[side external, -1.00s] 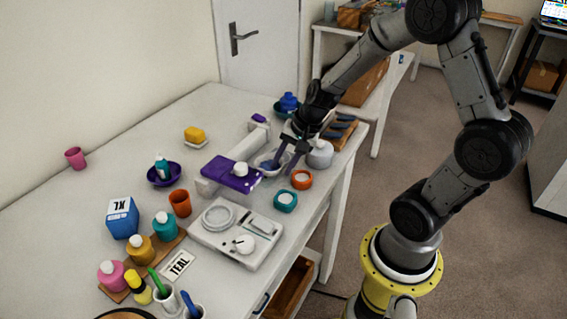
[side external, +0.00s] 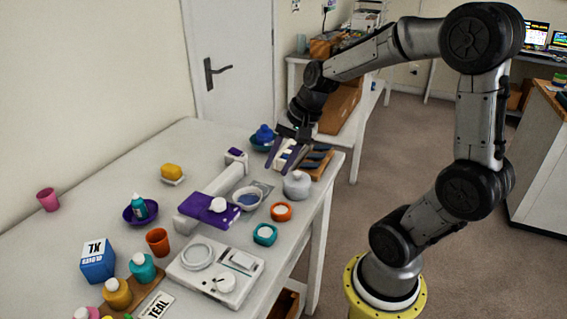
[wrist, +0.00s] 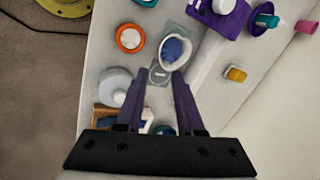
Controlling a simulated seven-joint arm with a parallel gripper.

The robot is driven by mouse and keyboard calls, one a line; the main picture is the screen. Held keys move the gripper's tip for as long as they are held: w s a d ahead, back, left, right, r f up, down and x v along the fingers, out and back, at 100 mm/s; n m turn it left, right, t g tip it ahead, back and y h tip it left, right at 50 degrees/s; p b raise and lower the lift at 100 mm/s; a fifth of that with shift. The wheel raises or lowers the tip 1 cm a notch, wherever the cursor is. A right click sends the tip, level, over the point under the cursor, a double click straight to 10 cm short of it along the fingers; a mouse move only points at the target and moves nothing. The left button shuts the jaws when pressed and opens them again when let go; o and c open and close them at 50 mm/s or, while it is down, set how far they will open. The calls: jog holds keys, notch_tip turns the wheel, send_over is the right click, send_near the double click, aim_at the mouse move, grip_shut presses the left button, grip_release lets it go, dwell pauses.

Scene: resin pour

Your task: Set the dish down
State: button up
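The dish (side external: 247,197), a small white bowl with blue contents, sits upright among the items near the table's right side.
A purple device (side external: 212,208) stands left of the dish. An orange-rimmed jar (side external: 282,212), a teal jar (side external: 265,234) and a pale rounded bottle (side external: 297,185) are close to its right and front. A white scale-like unit (side external: 214,273) lies nearer.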

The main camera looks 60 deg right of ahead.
jog(key=s+a+r+n+t+h, duration=0.1)
jog(key=s+a+r+n, duration=0.4)
jog(key=s+a+n, duration=0.4)
jog(key=shift+s+a+n, duration=0.25)
jog(key=shift+s+n, duration=1.55)
jog(key=shift+n, duration=0.9)
